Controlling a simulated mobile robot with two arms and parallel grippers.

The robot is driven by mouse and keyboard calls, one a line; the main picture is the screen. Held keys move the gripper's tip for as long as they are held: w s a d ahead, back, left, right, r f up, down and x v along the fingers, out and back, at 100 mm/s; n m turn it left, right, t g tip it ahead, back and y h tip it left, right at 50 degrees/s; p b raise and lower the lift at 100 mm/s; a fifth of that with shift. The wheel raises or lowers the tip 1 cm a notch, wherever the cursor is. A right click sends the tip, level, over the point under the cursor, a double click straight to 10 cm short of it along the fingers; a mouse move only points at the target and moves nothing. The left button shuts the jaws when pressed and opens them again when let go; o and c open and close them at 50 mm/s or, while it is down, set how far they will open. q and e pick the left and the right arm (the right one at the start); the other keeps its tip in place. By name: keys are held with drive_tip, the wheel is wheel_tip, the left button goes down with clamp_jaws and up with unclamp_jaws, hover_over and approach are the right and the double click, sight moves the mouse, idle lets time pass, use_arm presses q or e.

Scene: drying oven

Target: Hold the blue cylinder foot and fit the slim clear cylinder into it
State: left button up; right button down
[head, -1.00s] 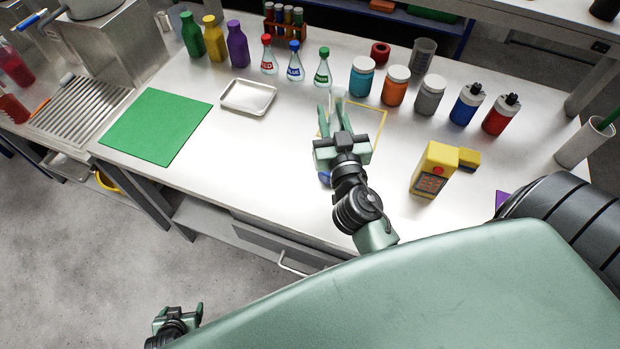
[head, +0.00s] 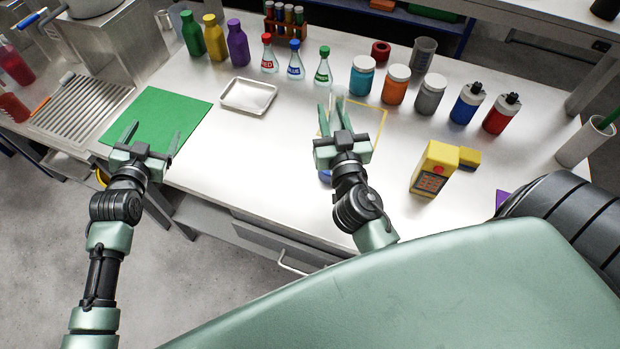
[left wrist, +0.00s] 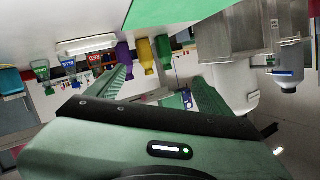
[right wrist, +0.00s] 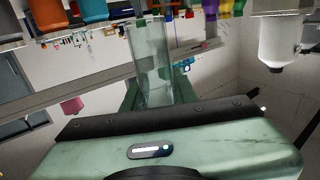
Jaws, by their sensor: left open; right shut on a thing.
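My right gripper (head: 334,115) is shut on the slim clear cylinder (right wrist: 152,68), above the middle of the bench near the yellow outline. In the right wrist view the cylinder stands between the fingers. In the head view it is faint at the fingertips (head: 339,97). A small blue patch (head: 325,176) shows beside the right gripper's body; it may be the blue cylinder foot, mostly hidden by the gripper. My left gripper (head: 151,137) is open and empty, over the green mat near the bench's front edge.
The green mat (head: 160,107) and a white tray (head: 248,96) lie on the left. Bottles, flasks and jars (head: 394,85) line the back. A yellow device (head: 434,168) stands to the right. The bench between tray and right gripper is clear.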

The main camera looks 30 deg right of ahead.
use_arm(q)
drive_tip(key=s+d+f+g+h, duration=0.1)
drive_tip(key=s+d, duration=0.2)
drive_tip(key=d, duration=0.2)
drive_tip(key=s+d+f+m+g+h, duration=0.1)
drive_tip(key=s+d, duration=0.3)
drive_tip(key=d, duration=0.2)
drive_tip(key=s+d+f+m+g+h, duration=0.1)
drive_tip(key=s+d+g+h, duration=0.1)
drive_tip(key=s+d, duration=0.2)
drive_tip(key=shift+s+d, duration=0.2)
drive_tip(key=shift+d, duration=0.75)
drive_tip(key=s+d+g, duration=0.1)
drive_tip(key=s+d, duration=0.2)
drive_tip(key=s, duration=0.1)
drive_tip(key=s+d+f+m+g+h, duration=0.1)
drive_tip(key=s+d+g, duration=0.1)
drive_tip(key=s+d, duration=0.2)
drive_tip(key=s+d+f+g+h, duration=0.1)
drive_tip(key=s+d, duration=0.3)
drive_tip(key=s, duration=0.2)
drive_tip(key=shift+f+m, duration=0.25)
drive_tip(key=shift+m, duration=0.15)
drive_tip(key=shift+s+d+f, duration=0.1)
drive_tip(key=shift+s+d, duration=0.05)
drive_tip(key=shift+d, duration=0.15)
drive_tip(key=shift+g, duration=0.3)
drive_tip(key=x, duration=1.1)
drive_tip(key=shift+d+f, duration=0.1)
drive_tip(key=shift+d, duration=0.05)
